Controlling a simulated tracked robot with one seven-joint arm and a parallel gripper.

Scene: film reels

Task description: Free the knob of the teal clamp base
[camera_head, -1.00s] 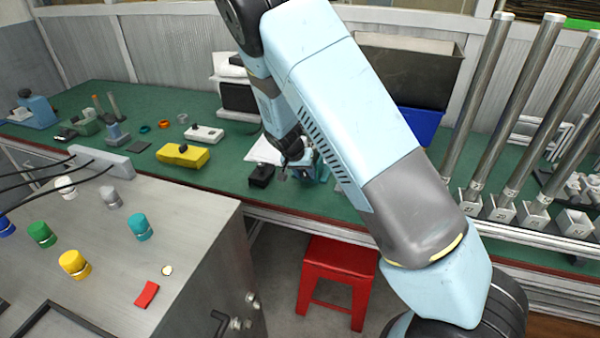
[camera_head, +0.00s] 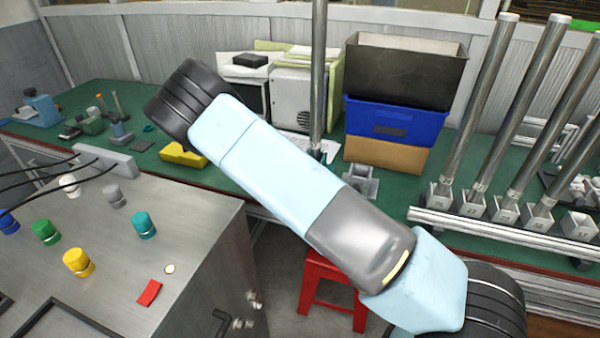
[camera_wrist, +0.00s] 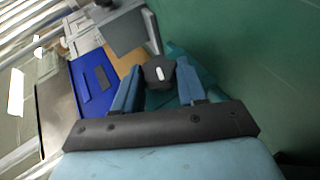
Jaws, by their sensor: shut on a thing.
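My gripper (camera_wrist: 160,88) shows in the wrist view, its two blue fingers shut on a black knob (camera_wrist: 158,70) with a white mark. Part of the teal clamp base (camera_wrist: 178,50) shows just behind the knob; the fingers hide much of it. In the head view a teal part (camera_head: 326,149), likely the same base, peeks out above my arm at the foot of a steel post (camera_head: 319,70). My gripper and the knob are hidden behind my arm there. I cannot tell how far the knob is turned.
A grey metal socket (camera_head: 362,183) stands close by on the green bench. A blue crate (camera_head: 385,122) under a black bin (camera_head: 405,68) stands behind. Posts in a rack (camera_head: 500,212) stand to the right. A yellow block (camera_head: 178,155) is left of my arm.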

